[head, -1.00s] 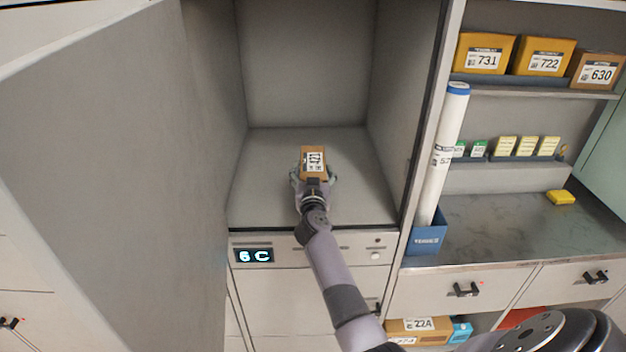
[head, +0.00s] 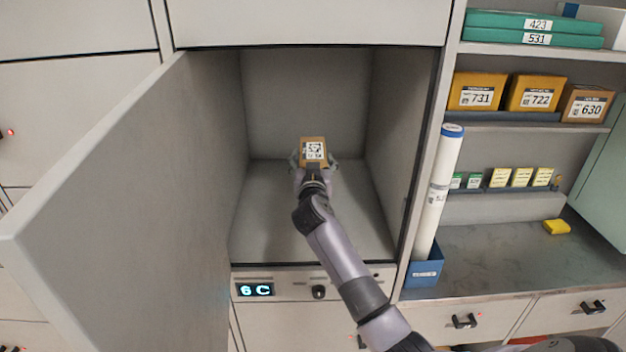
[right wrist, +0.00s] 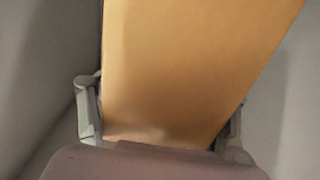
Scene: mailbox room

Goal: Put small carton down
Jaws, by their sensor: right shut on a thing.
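The small carton (head: 313,150) is brown with a white printed label. It is inside the open locker compartment (head: 270,215) marked 6C, toward the back. My right gripper (head: 314,163) is shut on the carton, with a finger on each side of it. In the right wrist view the carton (right wrist: 190,70) fills the middle between the fingers of the gripper (right wrist: 160,125). I cannot tell whether the carton's underside touches the compartment floor. My left gripper is not in view.
The open locker door (head: 130,200) stands at the left. The compartment floor in front of the carton is bare. To the right, a white tube (head: 440,190) stands in a blue holder (head: 425,272), beside shelves with boxes (head: 477,92) and a grey counter (head: 500,255).

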